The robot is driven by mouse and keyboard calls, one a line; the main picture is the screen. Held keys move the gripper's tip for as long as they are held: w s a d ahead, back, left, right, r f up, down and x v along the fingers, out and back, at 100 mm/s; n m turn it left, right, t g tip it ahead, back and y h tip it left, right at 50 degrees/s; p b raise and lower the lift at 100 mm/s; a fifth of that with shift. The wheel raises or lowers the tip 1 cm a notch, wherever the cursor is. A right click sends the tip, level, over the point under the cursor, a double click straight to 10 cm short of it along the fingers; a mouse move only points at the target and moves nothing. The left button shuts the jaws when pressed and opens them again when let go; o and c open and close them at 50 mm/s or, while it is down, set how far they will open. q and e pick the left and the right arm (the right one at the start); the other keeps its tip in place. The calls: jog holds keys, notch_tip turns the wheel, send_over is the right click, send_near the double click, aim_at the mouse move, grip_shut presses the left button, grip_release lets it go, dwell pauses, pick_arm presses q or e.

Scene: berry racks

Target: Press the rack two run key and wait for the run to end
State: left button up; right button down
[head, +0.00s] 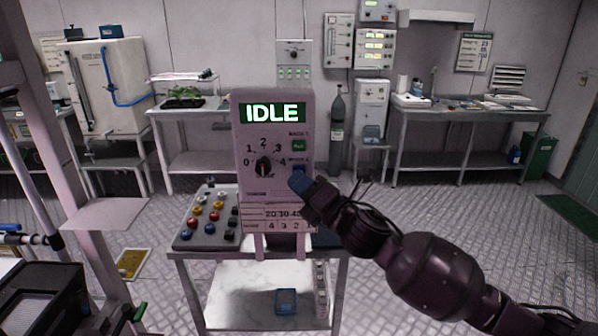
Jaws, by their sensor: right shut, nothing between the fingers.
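The control panel (251,185) stands upright on a small table, with a green display (272,113) reading IDLE. Below it are a dial (263,167) numbered 0 to 4, a green key (299,146) under a rack 1 label, and a blue key (299,169) under a second, hardly legible rack label. My right gripper (302,187) is shut and empty, its tip just below the blue key in the picture. It covers the panel's lower right edge. I cannot tell whether it touches the panel. My left gripper is not in view.
A tray of coloured knobs (183,239) lies on the table left of the panel. The table's lower shelf (240,295) holds a blue item (286,301). A gas cylinder (337,125) and side benches stand behind. Open floor (480,225) lies to the right.

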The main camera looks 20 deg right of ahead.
jog(key=shift+w, duration=0.1)
jog(key=shift+w+d, duration=0.15)
jog(key=shift+w, duration=0.15)
dwell(0.7)
